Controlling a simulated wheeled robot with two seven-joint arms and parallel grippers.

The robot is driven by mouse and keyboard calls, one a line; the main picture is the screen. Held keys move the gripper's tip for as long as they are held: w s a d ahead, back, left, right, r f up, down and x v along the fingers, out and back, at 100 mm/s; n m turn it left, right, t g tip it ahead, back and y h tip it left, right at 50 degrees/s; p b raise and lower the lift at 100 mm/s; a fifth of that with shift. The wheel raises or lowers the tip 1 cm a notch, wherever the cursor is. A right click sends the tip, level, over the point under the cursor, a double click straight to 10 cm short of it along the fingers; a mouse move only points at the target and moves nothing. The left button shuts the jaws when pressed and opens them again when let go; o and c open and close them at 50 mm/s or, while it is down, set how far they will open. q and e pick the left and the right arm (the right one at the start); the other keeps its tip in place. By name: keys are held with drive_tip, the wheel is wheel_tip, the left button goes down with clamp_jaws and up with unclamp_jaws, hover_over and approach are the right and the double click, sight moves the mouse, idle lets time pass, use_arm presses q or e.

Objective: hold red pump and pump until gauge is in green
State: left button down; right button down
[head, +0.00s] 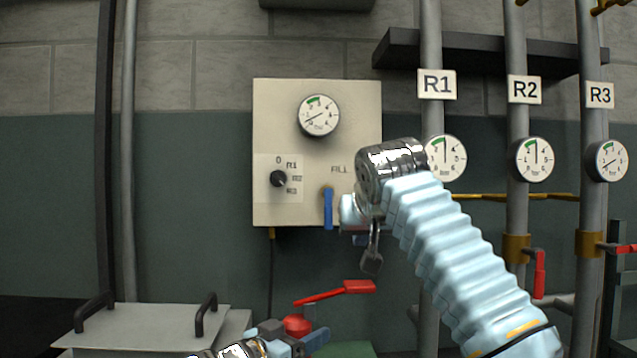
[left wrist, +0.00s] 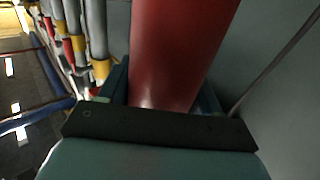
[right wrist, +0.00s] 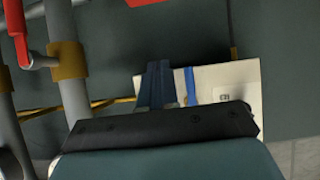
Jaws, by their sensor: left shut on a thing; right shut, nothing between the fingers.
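The red pump (head: 298,325) stands low in front of the wall, with its red handle (head: 345,288) reaching up to the right. My left gripper (head: 292,340) is shut on the pump's red body, which also fills the space between the fingers in the left wrist view (left wrist: 175,55). The panel gauge (head: 319,115) has a green arc at the top; its needle points to the lower left, outside the green. My right gripper (right wrist: 157,85) is shut and empty, just beside the blue FILL lever (head: 328,208), which hangs down. Contact with the lever cannot be told.
The beige panel (head: 270,105) carries a selector knob (head: 278,178). Pipes with gauges R1 (head: 445,158), R2 (head: 533,159) and R3 (head: 608,161) stand at the right. A red valve handle (head: 539,275) hangs on R2. A grey lidded box (head: 150,325) stands at the lower left.

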sight(359, 285)
drive_tip(key=shift+f, duration=2.75)
drive_tip(key=shift+f, duration=0.1)
drive_tip(key=shift+s+f, duration=0.1)
drive_tip(key=shift+f, duration=1.95)
drive_tip(key=shift+a+r, duration=0.15)
drive_tip(key=shift+r, duration=1)
drive_tip(key=shift+d+r, duration=0.2)
drive_tip(key=shift+r, duration=3)
drive_tip(key=shift+r, duration=0.7)
drive_tip(key=shift+f, duration=0.1)
drive_tip(key=shift+f, duration=2.8)
